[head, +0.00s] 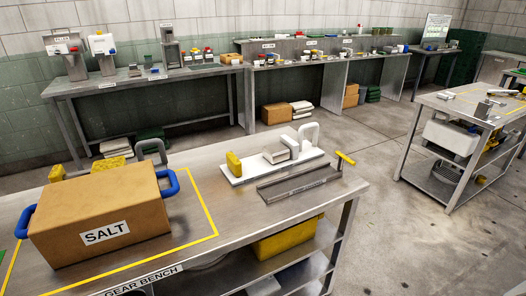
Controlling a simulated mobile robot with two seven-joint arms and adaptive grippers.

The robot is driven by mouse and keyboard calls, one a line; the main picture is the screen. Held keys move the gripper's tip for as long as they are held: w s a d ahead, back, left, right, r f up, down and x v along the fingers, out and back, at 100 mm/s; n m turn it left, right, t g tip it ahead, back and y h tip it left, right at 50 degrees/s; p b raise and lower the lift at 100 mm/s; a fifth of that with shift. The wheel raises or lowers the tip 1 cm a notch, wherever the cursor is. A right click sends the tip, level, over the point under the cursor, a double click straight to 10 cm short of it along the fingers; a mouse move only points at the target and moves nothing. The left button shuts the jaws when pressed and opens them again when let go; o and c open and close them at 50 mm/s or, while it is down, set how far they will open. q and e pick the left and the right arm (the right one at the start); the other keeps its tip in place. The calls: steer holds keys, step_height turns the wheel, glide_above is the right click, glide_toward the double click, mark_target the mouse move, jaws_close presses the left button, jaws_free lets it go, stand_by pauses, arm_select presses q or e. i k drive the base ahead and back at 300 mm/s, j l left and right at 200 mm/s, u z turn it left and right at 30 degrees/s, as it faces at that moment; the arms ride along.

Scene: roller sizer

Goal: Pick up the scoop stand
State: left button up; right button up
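On the metal gear bench, a white stand (236,176) with a long flat base lies behind a grey tray; it looks like the scoop stand, though no label shows. A yellow block (234,164) stands at its left end. A grey-white scoop-like piece (277,154) sits on its middle, and a white arched handle (309,131) rises at its right end. Neither of my grippers is in view.
A cardboard SALT box (113,229) with blue loop handles stands left on the bench, inside a yellow outline.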

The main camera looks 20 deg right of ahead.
mark_target(287, 153)
steer(key=i+l+u, duration=0.25)
steer(key=l, duration=0.7)
steer(key=l+u, duration=0.25)
steer(key=l, duration=0.7)
steer(key=l+u, duration=0.1)
steer(key=l, duration=1.9)
